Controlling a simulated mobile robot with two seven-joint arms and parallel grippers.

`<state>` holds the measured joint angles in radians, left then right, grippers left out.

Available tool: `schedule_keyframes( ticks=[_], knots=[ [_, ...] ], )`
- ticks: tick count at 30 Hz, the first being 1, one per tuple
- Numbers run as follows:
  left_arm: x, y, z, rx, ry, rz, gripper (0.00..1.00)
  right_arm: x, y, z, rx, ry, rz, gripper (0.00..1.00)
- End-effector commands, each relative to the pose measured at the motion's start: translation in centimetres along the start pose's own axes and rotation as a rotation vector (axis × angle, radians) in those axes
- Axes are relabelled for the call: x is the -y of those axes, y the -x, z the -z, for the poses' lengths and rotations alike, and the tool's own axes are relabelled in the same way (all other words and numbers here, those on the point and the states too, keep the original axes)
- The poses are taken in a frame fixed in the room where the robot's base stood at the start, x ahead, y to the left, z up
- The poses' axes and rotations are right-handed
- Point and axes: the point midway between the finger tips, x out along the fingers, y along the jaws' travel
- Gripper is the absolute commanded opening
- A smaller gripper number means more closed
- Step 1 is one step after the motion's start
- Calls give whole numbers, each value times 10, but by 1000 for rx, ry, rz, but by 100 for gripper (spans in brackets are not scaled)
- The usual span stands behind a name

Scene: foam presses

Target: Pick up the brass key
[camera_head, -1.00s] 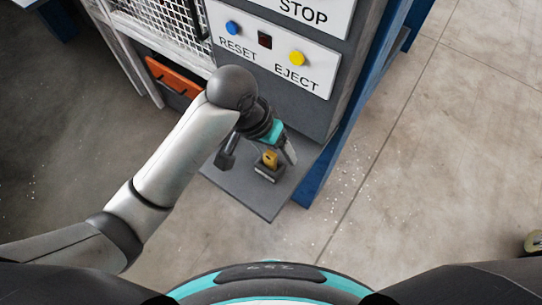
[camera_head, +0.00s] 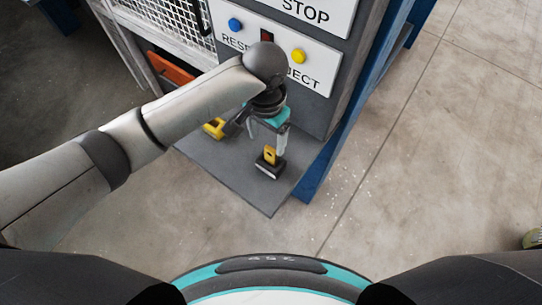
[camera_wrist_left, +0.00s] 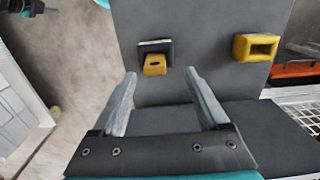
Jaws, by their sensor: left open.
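The brass key (camera_head: 270,153) is a small yellow piece with a hole, standing in a dark square block on the grey shelf (camera_head: 262,198). It also shows in the left wrist view (camera_wrist_left: 155,64), just beyond the fingertips and roughly centred between them. My left gripper (camera_head: 267,144) is open and empty, pointing down at the shelf beside the key; in the left wrist view its fingers (camera_wrist_left: 160,74) are wide apart. I see no contact with the key. My right gripper is not in view.
A yellow hollow block (camera_head: 214,128) sits on the shelf left of the key, and shows in the left wrist view (camera_wrist_left: 257,47). The press panel (camera_head: 290,60) with blue and yellow buttons rises behind. A blue post (camera_head: 326,168) borders the shelf's right.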

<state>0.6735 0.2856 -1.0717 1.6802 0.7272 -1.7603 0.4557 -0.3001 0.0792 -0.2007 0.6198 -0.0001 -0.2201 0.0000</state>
Motion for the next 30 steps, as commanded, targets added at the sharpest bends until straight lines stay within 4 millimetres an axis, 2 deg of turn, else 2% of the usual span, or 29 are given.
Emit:
schedule_keyframes(
  ticks=[3,10,19,28,30],
  knots=[
    [0,-16,0,1,1,0,78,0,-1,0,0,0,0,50],
    [-3,-30,2,0,-1,-1,78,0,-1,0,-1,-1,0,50],
    [-8,-69,5,0,1,0,78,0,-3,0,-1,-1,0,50],
    [-8,-74,5,-2,-1,0,78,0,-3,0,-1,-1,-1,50],
    [-8,-73,5,-2,-1,0,71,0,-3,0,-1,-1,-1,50]
  ],
)
